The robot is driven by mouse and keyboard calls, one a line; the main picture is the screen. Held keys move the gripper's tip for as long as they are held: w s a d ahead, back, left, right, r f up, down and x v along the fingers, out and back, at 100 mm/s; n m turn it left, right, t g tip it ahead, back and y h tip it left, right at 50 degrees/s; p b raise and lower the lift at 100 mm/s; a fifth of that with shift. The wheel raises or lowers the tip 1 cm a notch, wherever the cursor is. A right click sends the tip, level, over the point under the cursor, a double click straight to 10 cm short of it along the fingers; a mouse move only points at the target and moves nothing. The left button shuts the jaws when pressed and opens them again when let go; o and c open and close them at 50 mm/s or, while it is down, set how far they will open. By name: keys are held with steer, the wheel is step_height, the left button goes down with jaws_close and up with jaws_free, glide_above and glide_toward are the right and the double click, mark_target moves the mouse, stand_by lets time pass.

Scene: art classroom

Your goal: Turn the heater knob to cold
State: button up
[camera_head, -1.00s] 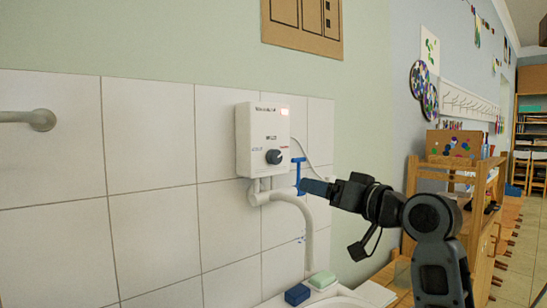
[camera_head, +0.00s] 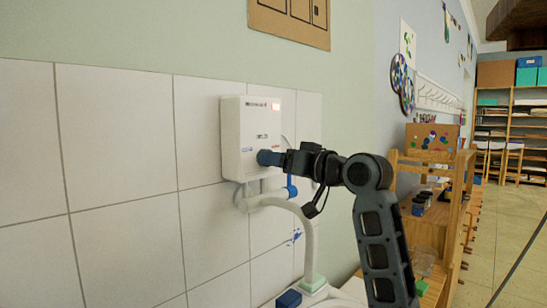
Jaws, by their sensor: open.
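The heater (camera_head: 236,137) is a white wall box with a lit red display at its upper right. Its dark round knob (camera_head: 261,157) sits low on the front face, mostly covered by my gripper.
A white pipe (camera_head: 303,222) curves down under the heater to a basin. A wooden shelf (camera_head: 430,225) with jars stands to the right. White tiles cover the wall at left.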

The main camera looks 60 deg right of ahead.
steer(key=shift+x, duration=0.8)
steer(key=shift+c, duration=0.4)
steer(key=c, duration=1)
